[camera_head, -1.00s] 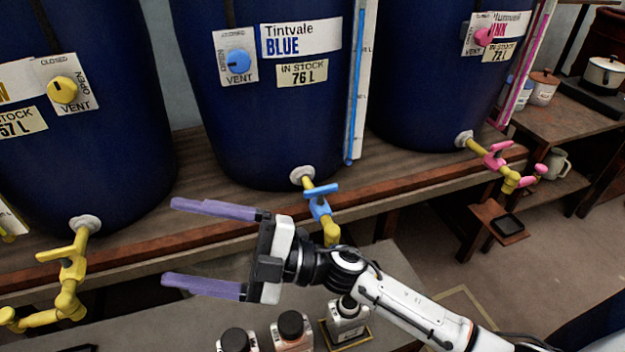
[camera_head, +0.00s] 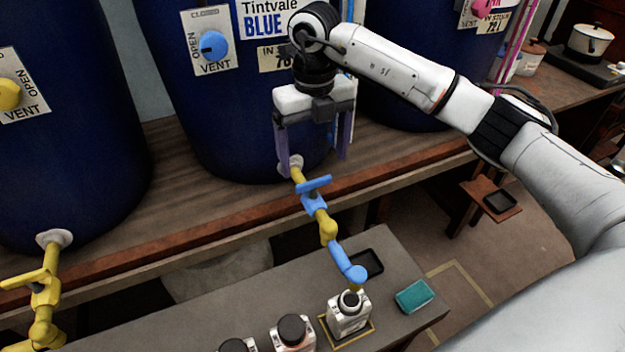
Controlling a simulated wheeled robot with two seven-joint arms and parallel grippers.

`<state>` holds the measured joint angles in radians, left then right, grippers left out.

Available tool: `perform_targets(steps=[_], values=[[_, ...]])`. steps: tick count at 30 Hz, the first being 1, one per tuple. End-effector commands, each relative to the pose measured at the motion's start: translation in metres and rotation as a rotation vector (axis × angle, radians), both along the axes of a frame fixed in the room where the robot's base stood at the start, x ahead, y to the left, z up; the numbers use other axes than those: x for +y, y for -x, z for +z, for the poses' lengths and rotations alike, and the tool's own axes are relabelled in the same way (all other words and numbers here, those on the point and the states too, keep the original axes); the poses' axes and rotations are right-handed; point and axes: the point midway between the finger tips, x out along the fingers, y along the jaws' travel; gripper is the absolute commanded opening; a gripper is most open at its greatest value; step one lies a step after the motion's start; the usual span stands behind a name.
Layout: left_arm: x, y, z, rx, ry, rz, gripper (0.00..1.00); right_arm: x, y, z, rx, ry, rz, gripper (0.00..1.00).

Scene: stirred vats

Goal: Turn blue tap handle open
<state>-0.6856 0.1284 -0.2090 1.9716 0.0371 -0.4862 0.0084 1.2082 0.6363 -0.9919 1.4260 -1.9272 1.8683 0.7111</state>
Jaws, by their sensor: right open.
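The blue tap handle (camera_head: 314,184) is a small blue bar on top of the yellow and blue tap (camera_head: 322,222), which comes out of the foot of the blue vat (camera_head: 215,115). The tap ends in a blue spout (camera_head: 351,266) above an open bottle (camera_head: 348,312). My right gripper (camera_head: 315,163) points down with its purple fingers apart and empty. In the picture its fingertips are just above the handle, one on each side; I cannot tell the exact depth gap. My left gripper is not in view.
Capped bottles (camera_head: 293,333) stand left of the open bottle on the grey bench (camera_head: 215,305). A teal sponge (camera_head: 415,295) and a black tray (camera_head: 368,262) lie to the right. A yellow tap (camera_head: 46,290) is at the far left. The shelf edge (camera_head: 190,232) runs behind the taps.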

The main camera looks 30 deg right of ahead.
Motion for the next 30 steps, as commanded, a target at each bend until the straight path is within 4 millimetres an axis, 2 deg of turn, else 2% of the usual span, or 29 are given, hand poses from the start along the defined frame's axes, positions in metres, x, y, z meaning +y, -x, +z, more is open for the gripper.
perform_targets(steps=[1,6,12,17,24,26,30], values=[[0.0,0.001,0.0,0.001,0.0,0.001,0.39,0.0,0.001,-0.011,0.005,0.0,0.0,0.84],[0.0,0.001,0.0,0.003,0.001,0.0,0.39,0.0,0.001,-0.044,0.004,-0.002,0.001,0.84],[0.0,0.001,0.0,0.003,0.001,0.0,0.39,0.001,0.001,-0.07,0.002,-0.003,0.003,0.84],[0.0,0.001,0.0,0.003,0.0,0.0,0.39,0.001,0.0,-0.078,0.0,-0.004,0.003,0.84],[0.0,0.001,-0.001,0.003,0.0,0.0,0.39,0.001,0.0,-0.079,0.0,-0.004,0.003,0.84],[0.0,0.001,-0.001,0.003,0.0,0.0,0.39,0.001,0.0,-0.079,0.0,-0.004,0.003,0.76],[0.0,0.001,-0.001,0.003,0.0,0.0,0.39,0.001,0.0,-0.079,0.0,-0.004,0.003,0.52]])
